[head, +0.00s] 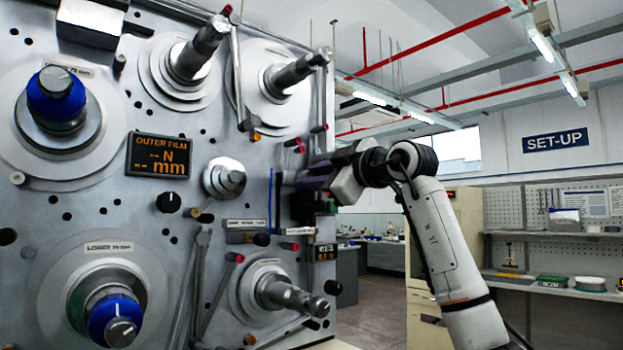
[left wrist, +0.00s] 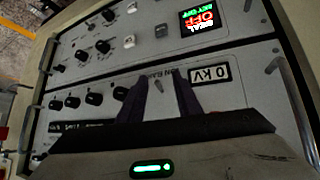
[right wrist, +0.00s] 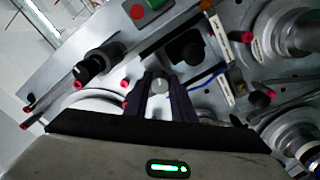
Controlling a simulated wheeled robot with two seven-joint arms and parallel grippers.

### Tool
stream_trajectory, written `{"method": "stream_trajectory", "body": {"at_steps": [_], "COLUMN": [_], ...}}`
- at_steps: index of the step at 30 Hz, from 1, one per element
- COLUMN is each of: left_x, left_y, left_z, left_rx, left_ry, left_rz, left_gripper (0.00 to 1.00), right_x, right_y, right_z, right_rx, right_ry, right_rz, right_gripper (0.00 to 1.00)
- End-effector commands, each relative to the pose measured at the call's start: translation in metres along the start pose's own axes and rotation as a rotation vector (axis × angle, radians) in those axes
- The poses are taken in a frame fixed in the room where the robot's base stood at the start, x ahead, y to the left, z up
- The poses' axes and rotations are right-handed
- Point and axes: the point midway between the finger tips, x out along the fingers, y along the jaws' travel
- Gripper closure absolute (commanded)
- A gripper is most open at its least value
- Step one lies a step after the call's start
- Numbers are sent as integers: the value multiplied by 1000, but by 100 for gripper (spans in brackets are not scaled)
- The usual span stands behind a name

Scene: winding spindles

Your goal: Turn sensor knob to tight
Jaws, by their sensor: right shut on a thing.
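My right gripper (head: 288,179) reaches in from the right to the right edge of the machine's metal panel. In the right wrist view, its dark fingers (right wrist: 160,88) are close together on either side of a small round grey knob (right wrist: 159,85), and they are shut on it. The gripper hides this knob in the head view. Any tight or loose marking around it is too small to read. My left gripper (left wrist: 160,90) shows only in the left wrist view. Its fingers are apart and empty, in front of a control panel with several black knobs.
The machine panel (head: 150,215) carries several spindles, rods and red-tipped levers, some close to the right gripper. An "OUTER FILM" display (head: 157,156) and a black knob (head: 168,202) sit left of it. In the left wrist view, a "0 kV" display (left wrist: 210,73) is right of the fingers.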

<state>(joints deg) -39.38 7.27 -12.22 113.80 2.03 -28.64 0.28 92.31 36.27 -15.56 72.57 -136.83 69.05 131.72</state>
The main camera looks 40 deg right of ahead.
Motion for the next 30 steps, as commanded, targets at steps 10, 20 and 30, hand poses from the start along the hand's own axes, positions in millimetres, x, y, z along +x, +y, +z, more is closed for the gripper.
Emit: {"method": "stream_trajectory", "body": {"at_steps": [10,20,30], "left_x": [0,0,0], "left_y": [0,0,0], "left_z": [0,-1,-1], "left_rx": [0,-1,-1], "left_ry": [1,2,3], "left_rz": [0,0,0], "left_gripper": [69,69,69], "right_x": [0,0,0], "right_y": [0,-1,0], "right_z": [2,2,1], "right_rx": [40,40,37], "right_ry": [-4,-4,-1], "right_rz": [-1,-2,-1], "right_gripper": [100,67,58]}}
